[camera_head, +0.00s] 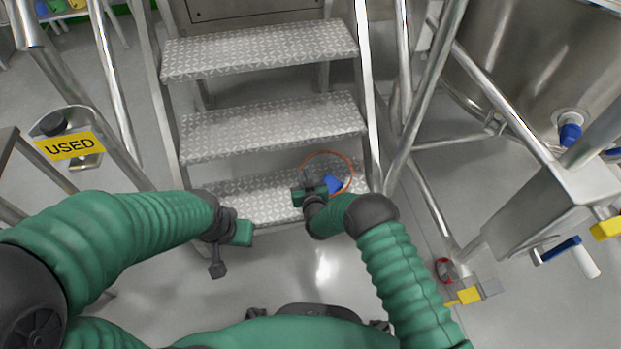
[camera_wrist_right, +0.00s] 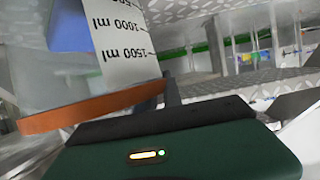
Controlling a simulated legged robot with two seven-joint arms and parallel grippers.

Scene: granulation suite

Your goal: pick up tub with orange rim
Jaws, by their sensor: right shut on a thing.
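The tub with the orange rim (camera_head: 341,171) is see-through, with a blue patch, and shows over the lowest step in the head view. In the right wrist view the tub (camera_wrist_right: 122,48) fills the upper left, with its orange rim low in the picture and printed ml marks on its wall. My right gripper (camera_head: 316,187) is shut on the tub at its near left rim. Whether the tub's base touches the step is hidden. My left gripper (camera_head: 222,250) is apart from it, in front of the steps at the left; its jaw opening is unclear.
Metal steps (camera_head: 270,126) with patterned treads rise ahead, with rails on both sides. A yellow USED sign (camera_head: 70,146) hangs at the left. A steel vessel (camera_head: 535,60) stands at the upper right, above a metal frame. Grey floor (camera_head: 300,262) is clear in front of the steps.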

